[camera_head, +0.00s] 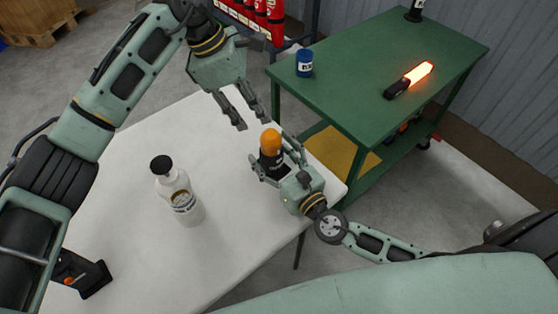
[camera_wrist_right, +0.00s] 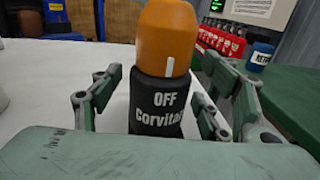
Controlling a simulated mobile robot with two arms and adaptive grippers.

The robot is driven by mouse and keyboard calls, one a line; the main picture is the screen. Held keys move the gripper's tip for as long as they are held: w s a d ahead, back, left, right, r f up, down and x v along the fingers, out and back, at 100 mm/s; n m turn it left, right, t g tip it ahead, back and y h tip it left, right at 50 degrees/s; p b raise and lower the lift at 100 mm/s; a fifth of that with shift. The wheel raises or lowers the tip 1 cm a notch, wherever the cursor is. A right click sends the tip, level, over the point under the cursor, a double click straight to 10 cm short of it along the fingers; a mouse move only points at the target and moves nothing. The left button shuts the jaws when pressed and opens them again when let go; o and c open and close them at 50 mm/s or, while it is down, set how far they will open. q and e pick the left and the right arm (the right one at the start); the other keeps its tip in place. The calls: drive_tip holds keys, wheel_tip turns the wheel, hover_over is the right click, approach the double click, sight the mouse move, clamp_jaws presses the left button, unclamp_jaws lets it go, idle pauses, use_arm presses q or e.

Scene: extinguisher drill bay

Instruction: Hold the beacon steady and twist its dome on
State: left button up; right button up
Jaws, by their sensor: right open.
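The beacon's black base (camera_wrist_right: 157,105) stands upright on the white table and reads "OFF" and "Corvita" in the right wrist view. The orange dome (camera_head: 270,141) sits on top of the base; it also shows in the right wrist view (camera_wrist_right: 167,40) with a short white mark near its lower rim. I cannot tell how tightly the dome is seated. My right gripper (camera_head: 268,160) is open, with its fingers on both sides of the base and gaps visible beside it. My left gripper (camera_head: 252,124) is open and empty, above and behind the dome, apart from it.
A white bottle with a black cap (camera_head: 177,192) stands on the white table (camera_head: 120,225), left of the beacon. A black device (camera_head: 85,272) is at the near left. A green cart (camera_head: 375,50) behind holds a blue can (camera_head: 305,63) and a glowing orange light (camera_head: 418,73).

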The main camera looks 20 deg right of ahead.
sight(270, 131)
drive_tip(key=shift+w, duration=0.15)
use_arm(q)
drive_tip(key=shift+o, duration=0.4)
use_arm(e)
drive_tip(key=c, duration=1.6)
use_arm(q)
drive_tip(key=shift+o, duration=0.8)
drive_tip(key=shift+d+r, duration=0.1)
use_arm(e)
drive_tip(key=shift+c, duration=0.2)
use_arm(q)
drive_tip(key=shift+o, duration=1.3)
drive_tip(key=d+y, duration=0.1)
drive_tip(key=d+r+n+y, duration=0.2)
drive_tip(key=shift+s+d+t, duration=0.2)
drive_tip(key=shift+s+t, duration=0.2)
drive_tip(key=shift+n+y, duration=0.4)
drive_tip(key=shift+n, duration=0.1)
drive_tip(key=f, duration=1.1)
drive_tip(key=shift+d, duration=0.2)
drive_tip(key=shift+c, duration=0.4)
drive_tip(key=shift+w, duration=0.15)
drive_tip(key=c, duration=1)
use_arm(e)
drive_tip(key=shift+a, duration=0.1)
